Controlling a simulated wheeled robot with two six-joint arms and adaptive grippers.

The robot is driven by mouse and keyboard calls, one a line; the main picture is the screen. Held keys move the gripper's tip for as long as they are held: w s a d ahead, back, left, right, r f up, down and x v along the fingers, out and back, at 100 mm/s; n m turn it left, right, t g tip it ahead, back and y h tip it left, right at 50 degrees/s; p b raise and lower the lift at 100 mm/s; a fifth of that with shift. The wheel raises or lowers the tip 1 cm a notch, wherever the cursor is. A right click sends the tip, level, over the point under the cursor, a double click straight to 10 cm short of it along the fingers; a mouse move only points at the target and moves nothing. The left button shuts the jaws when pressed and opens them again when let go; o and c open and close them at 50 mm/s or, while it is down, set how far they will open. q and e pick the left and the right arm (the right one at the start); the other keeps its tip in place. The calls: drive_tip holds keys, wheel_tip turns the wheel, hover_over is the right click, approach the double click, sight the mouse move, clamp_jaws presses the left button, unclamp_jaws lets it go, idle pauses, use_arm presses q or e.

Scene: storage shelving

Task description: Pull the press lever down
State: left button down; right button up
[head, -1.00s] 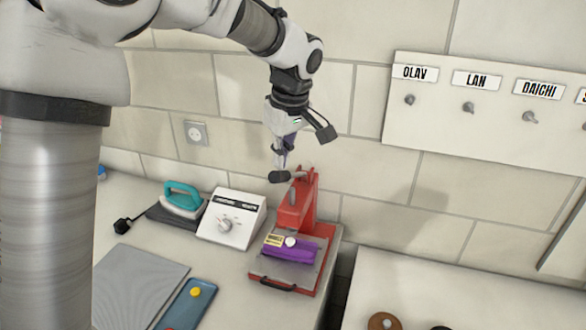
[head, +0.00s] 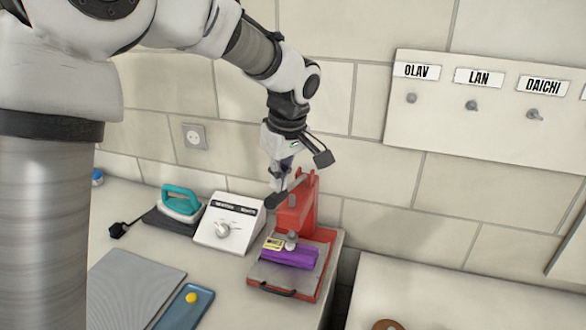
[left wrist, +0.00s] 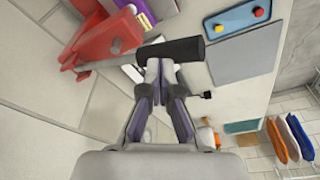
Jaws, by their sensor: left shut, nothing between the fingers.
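The red press (head: 297,212) stands at the right end of the counter against the wall. Its grey lever (head: 292,188) slopes down toward the left and ends in a black handle (head: 272,200). My left gripper (head: 281,178) is shut and empty, directly over the lever near the handle. In the left wrist view, the shut fingertips (left wrist: 160,64) are at the black handle (left wrist: 172,50), with the red press (left wrist: 100,42) at upper left. Whether they touch is hard to tell. A purple item (head: 290,257) with a yellow label lies on the press plate. My right gripper is not in view.
Left of the press are a white box with a dial (head: 228,223), a teal iron (head: 180,203), a grey mat (head: 135,285) and a blue tray with a yellow button (head: 185,306). A labelled hook board (head: 490,120) hangs on the wall at right.

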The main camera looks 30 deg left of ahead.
sight(277, 197)
use_arm(q)
drive_tip(key=shift+s+d+f+b, duration=0.1)
drive_tip(key=shift+s+f+b, duration=0.15)
drive_tip(key=shift+f+b, duration=0.6)
drive_tip(key=shift+s+f+b, duration=0.25)
drive_tip(key=shift+f+b, duration=0.3)
drive_tip(key=shift+f, duration=0.55)
drive_tip(key=shift+r, duration=0.15)
wheel_tip(277, 197, up, 17)
drive_tip(key=p, duration=1.5)
